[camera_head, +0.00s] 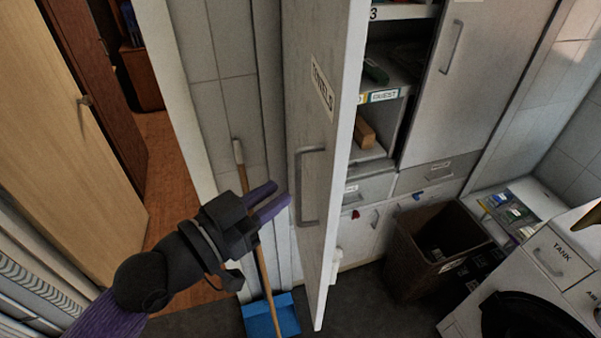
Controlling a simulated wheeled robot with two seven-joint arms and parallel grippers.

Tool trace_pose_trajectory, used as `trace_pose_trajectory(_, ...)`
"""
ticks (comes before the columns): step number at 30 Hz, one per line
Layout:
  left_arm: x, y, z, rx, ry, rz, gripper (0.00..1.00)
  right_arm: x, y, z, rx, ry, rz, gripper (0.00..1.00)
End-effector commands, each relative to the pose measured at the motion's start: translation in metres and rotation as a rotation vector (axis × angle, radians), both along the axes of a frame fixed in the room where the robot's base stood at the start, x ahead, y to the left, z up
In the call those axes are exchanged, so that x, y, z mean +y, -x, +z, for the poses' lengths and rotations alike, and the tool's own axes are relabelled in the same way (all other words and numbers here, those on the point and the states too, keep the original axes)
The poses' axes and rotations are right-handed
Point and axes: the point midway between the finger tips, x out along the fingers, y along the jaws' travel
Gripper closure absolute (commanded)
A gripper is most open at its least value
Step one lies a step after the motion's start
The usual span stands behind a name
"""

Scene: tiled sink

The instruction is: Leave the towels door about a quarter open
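The towels door (322,150) is a tall white panel with a "TOWELS" label. It stands swung well out from the cabinet, seen at a steep angle, with shelves showing to its right. Its bar handle (308,187) is on the face toward the left. My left gripper (282,194) is just left of this handle, its two purple fingers pointing at it. The fingers are a little apart with nothing seen between them, and they do not appear to be around the handle.
A broom (239,153) and blue dustpan (270,318) stand behind my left gripper. A brown bin (435,240) stands on the floor right of the door. A closed cabinet door (480,85) is at the upper right. A white unit marked "TANK" (550,259) is at the lower right.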

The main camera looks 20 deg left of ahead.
Motion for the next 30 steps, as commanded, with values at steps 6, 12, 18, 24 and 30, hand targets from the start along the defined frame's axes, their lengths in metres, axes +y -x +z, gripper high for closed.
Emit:
trace_pose_trajectory(6, -0.019, -0.034, 0.004, 0.000, 0.001, 0.002, 0.75, -0.003, 0.001, 0.015, 0.003, 0.006, 0.000, 0.16)
trace_pose_trajectory(12, -0.026, -0.045, 0.002, 0.000, -0.001, 0.001, 0.75, -0.005, 0.002, 0.017, 0.004, 0.008, 0.000, 0.16)
trace_pose_trajectory(18, -0.026, -0.046, 0.001, 0.001, -0.003, 0.000, 0.75, -0.006, 0.002, 0.017, 0.005, 0.009, 0.000, 0.16)
trace_pose_trajectory(24, -0.026, -0.045, 0.001, 0.001, -0.003, 0.001, 1.00, -0.006, 0.002, 0.017, 0.006, 0.010, 0.000, 0.16)
trace_pose_trajectory(30, -0.026, -0.045, 0.001, 0.001, -0.002, 0.001, 1.00, -0.005, 0.003, 0.017, 0.006, 0.010, 0.001, 0.16)
